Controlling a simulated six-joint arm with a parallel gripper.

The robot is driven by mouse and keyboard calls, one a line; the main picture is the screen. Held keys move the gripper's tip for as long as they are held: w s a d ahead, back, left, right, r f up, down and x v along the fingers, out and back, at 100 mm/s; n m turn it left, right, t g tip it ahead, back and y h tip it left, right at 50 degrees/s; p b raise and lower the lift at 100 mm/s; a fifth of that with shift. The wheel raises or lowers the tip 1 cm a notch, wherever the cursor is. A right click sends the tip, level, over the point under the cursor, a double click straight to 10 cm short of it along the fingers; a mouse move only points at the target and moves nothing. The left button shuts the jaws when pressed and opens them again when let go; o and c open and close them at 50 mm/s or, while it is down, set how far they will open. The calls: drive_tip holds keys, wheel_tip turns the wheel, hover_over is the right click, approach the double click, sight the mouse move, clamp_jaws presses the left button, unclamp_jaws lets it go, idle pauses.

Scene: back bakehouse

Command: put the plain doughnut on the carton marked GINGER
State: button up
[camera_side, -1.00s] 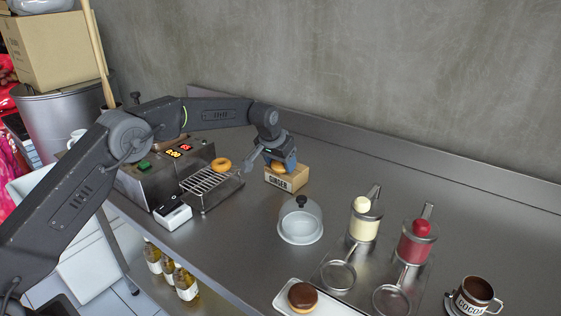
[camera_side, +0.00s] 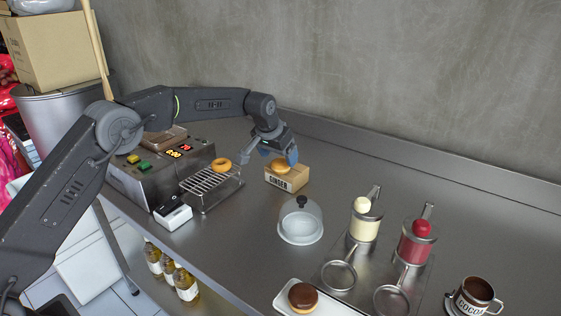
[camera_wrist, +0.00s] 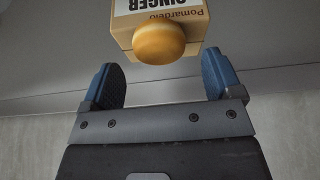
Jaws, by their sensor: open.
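A plain golden doughnut (camera_side: 281,165) rests on top of the small brown carton marked GINGER (camera_side: 287,181). In the wrist view, the doughnut (camera_wrist: 159,44) shows at the edge of the carton (camera_wrist: 190,16), between and beyond my fingertips. My gripper (camera_side: 268,155) is open and empty, with its blue fingers just above and behind the doughnut. In the wrist view, the two blue fingers of my gripper (camera_wrist: 163,80) stand wide apart, and neither touches the doughnut.
Another ring doughnut (camera_side: 221,164) lies on the wire rack (camera_side: 211,184) beside the fryer machine (camera_side: 165,165). A clear-domed dish (camera_side: 300,222) stands in front of the carton. Pump jars (camera_side: 365,222), a chocolate doughnut (camera_side: 302,297) and a cocoa mug (camera_side: 474,296) stand to the right.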

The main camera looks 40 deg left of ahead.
drive_tip(key=v, duration=0.9)
drive_tip(key=s+r, duration=0.5)
drive_tip(key=s, duration=0.6)
drive_tip(key=s+r, duration=0.4)
drive_tip(key=s, duration=0.7)
drive_tip(key=s+f, duration=0.3)
drive_tip(key=s, duration=0.6)
drive_tip(key=s+f+t, duration=0.1)
drive_tip(key=s+f, duration=0.2)
drive_tip(key=s, duration=0.7)
drive_tip(key=shift+f, duration=0.4)
